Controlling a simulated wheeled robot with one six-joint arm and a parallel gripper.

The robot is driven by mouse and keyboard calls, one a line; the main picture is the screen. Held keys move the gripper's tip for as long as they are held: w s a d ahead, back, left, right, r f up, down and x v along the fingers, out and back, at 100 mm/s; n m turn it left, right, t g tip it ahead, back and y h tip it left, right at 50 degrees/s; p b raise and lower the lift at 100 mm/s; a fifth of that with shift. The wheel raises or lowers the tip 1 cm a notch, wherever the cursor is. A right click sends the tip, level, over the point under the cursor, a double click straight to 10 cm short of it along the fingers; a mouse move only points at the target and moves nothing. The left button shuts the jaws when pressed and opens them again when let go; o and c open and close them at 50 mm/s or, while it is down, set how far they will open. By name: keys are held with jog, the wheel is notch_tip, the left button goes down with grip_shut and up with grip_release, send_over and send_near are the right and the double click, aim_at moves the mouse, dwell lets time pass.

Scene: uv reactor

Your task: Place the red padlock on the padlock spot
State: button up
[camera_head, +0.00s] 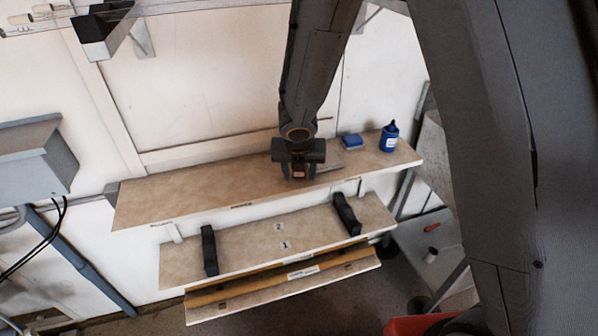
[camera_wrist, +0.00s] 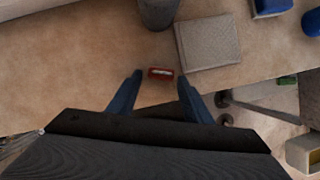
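A small red padlock (camera_wrist: 161,73) with a pale label lies on the beige upper shelf in the wrist view. My gripper (camera_wrist: 160,78) is open, with one finger to each side of the padlock and a visible gap on both sides. In the head view my gripper (camera_head: 298,172) points down over the upper shelf (camera_head: 190,190), and a bit of red shows between its fingers. The padlock's shackle cannot be made out. I cannot tell which mark or place is the padlock spot.
A grey square block (camera_wrist: 207,42) and a dark cylinder (camera_wrist: 157,12) are close beyond the padlock. A blue box (camera_head: 351,142) and blue bottle (camera_head: 389,138) stand to the right. The lower shelf (camera_head: 180,262) has two black brackets and labels. The upper shelf's left is clear.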

dwell(0.3)
jog(key=p+v, duration=0.6)
jog(key=v, duration=0.6)
jog(key=s+d+r+m+g, duration=0.1)
jog(key=s+d+m, duration=0.7)
jog(key=m, duration=0.9)
jog(key=s+d+r+m+g, duration=0.1)
jog(key=s+d+r+m, duration=0.3)
jog(key=m, duration=1.4)
jog(key=s+d, duration=0.4)
jog(key=d, duration=0.1)
jog(key=shift+s+d+r+g, duration=0.25)
jog(key=shift+s+r+g, duration=0.05)
jog(key=shift+r+g, duration=0.1)
jog(key=shift+f, duration=0.1)
jog(key=shift+f+b, duration=0.4)
jog(key=shift+b, duration=0.25)
